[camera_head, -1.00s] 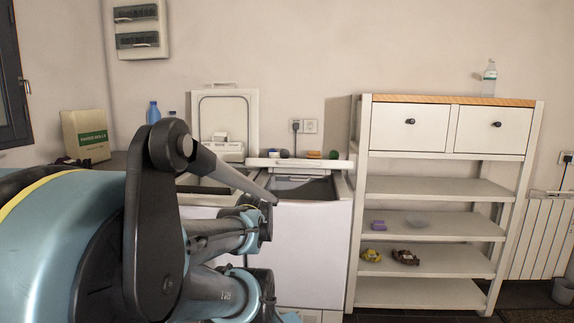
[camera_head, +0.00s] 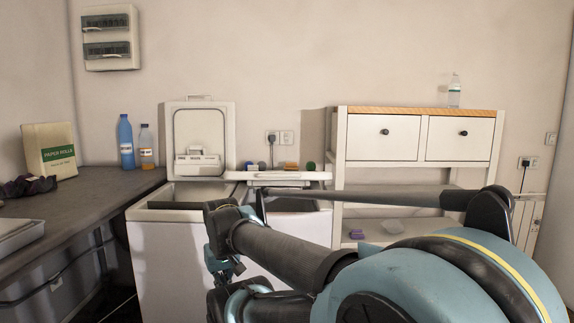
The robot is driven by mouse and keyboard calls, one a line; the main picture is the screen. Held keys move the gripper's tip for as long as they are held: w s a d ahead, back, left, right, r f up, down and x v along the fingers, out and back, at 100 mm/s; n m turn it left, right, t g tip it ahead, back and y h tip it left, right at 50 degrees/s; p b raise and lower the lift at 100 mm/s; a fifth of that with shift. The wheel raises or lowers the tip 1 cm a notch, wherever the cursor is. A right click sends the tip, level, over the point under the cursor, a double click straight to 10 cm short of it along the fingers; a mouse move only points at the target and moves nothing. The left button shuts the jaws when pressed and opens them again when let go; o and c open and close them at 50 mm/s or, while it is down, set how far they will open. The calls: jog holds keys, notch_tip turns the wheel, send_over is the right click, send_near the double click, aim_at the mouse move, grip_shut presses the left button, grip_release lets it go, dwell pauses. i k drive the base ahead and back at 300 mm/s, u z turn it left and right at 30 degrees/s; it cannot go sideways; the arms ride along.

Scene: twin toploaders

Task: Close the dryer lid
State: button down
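Two white top-loading machines stand side by side against the back wall. The left machine (camera_head: 165,262) has its lid (camera_head: 201,138) raised upright against the wall, and the front of its top opening shows. The right machine (camera_head: 322,230) is largely hidden behind my arm. A pale ledge (camera_head: 277,175) runs along its back, and I see no raised lid above it. I cannot tell from the picture which machine is the dryer. My arm crosses the lower middle and right, in front of the machines. I cannot make out my gripper's fingers.
A dark counter (camera_head: 75,215) on the left holds a paper-rolls box (camera_head: 50,150), a blue bottle (camera_head: 126,142) and an orange-labelled bottle (camera_head: 146,147). Small items stand on the ledge. A white shelf unit (camera_head: 337,150) is to the right, with a clear bottle (camera_head: 454,91) on top.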

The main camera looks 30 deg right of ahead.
aim_at(254, 178)
jog(key=z, duration=0.6)
jog(key=k, duration=1.2)
jog(key=u, duration=0.75)
jog(key=i, duration=1)
jog(key=z, duration=0.05)
